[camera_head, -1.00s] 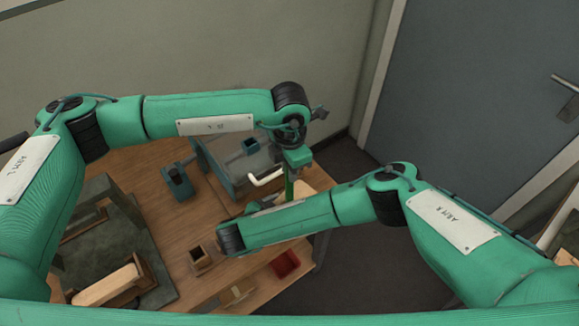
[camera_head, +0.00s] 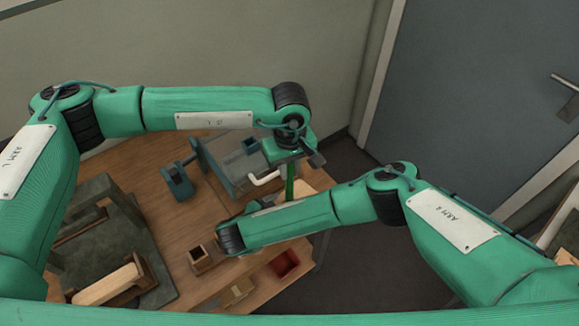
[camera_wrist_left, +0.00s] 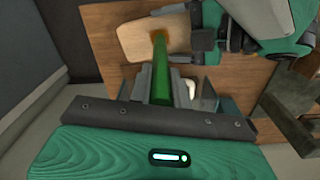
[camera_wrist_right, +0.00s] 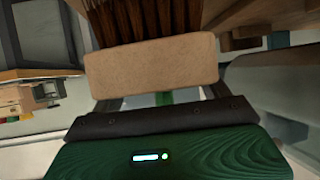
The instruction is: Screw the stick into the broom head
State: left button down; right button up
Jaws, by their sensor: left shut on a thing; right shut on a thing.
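My left gripper (camera_head: 290,160) is shut on the green stick (camera_head: 290,185), which stands roughly upright below it. In the left wrist view the stick (camera_wrist_left: 160,70) runs from between the fingers to the wooden block of the broom head (camera_wrist_left: 135,40). Its far end meets a darker patch in the block; how deep it sits cannot be told. My right gripper (camera_wrist_left: 205,40) is shut on the broom head. In the right wrist view the broom head (camera_wrist_right: 152,65) shows its pale block, with brown bristles above. In the head view my right arm mostly hides it.
The wooden bench (camera_head: 170,225) carries a dark green fixture (camera_head: 110,190), a wooden-handled brush-like piece (camera_head: 108,285), a small wooden box (camera_head: 201,258) and a blue-grey clamp (camera_head: 177,182). A glassy tray (camera_head: 225,165) stands behind. A red bin (camera_head: 286,264) sits at the front edge.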

pick_arm(q)
jog(key=m, duration=1)
jog(key=shift+s, duration=0.1)
pick_arm(e)
jog(key=shift+f, duration=0.1)
pick_arm(q)
jog(key=c, duration=1.2)
grip_release()
jog(key=shift+c, duration=0.2)
notch_tip(320, 180, up, 12)
pick_arm(e)
jog(key=o, duration=1.9)
pick_arm(q)
jog(key=shift+f, duration=0.1)
